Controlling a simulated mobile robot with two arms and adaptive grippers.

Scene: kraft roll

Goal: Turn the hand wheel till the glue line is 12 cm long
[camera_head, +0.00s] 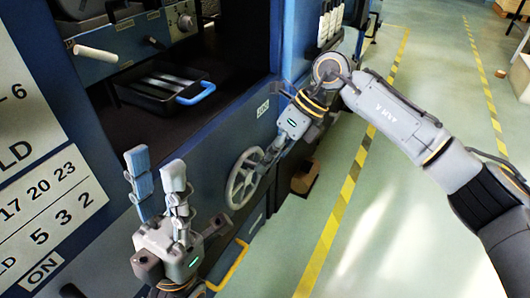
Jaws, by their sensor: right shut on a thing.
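The hand wheel (231,190) is a grey spoked wheel on the blue machine front, in the middle of the head view. My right gripper (267,156) reaches in from the right and is shut at the wheel's upper right side. The fingers are small here, and I cannot tell whether they hold the rim or a handle. My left gripper (158,168) is to the left of the wheel, nearer to me. Its two fingers point up, apart and empty. I cannot make out a glue line in this view.
A black tray (143,92) with a blue handle (196,93) sits in the machine's dark opening. A white sign board (50,205) stands at the left. A yellow handle (236,262) is low on the machine. The green floor (375,235) at right has yellow-black tape (343,203).

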